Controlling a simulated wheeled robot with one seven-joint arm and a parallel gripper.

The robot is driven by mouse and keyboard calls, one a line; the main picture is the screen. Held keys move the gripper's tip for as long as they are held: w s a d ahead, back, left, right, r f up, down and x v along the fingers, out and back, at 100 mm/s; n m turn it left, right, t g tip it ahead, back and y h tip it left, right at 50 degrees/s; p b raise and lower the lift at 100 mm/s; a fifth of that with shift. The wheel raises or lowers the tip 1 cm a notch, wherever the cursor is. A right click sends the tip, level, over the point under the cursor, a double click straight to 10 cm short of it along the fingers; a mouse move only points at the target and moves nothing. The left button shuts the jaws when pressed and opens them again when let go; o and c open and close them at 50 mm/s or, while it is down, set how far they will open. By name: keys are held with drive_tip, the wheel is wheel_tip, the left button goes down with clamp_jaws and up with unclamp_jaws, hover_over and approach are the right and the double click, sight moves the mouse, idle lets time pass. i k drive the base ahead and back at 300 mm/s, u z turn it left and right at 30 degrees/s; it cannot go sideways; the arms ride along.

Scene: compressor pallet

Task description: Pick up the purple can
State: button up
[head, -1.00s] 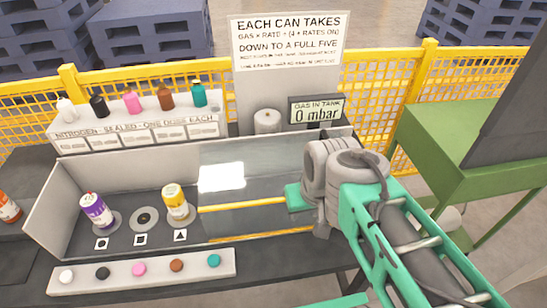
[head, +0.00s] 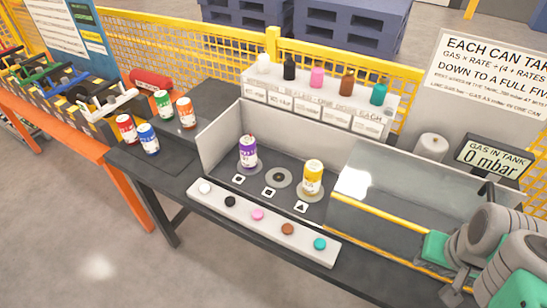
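The purple can (head: 248,152) stands upright at the left end of the grey walled station, on a round spot behind a small marked white tile. It has a white band on its side, and nothing touches it. A yellow can (head: 313,178) stands upright to its right, with an empty round spot (head: 278,177) between the two. Part of my teal and grey arm shows at the lower right, well away from the purple can. I cannot make out any gripper fingers there.
A white strip with coloured buttons (head: 258,215) runs along the front. A clear cover with yellow rails (head: 385,200) lies right of the cans. Several other cans (head: 148,138) stand on the left. A shelf of coloured bottles (head: 316,76) stands behind.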

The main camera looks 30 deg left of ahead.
sight(247, 142)
drive_tip(key=z, duration=0.2)
drive_tip(key=k, duration=0.25)
drive_tip(key=u, duration=0.6)
drive_tip(key=i, duration=0.25)
drive_tip(key=u, duration=3.25)
drive_tip(key=i, duration=1.75)
drive_tip(key=z, duration=2.55)
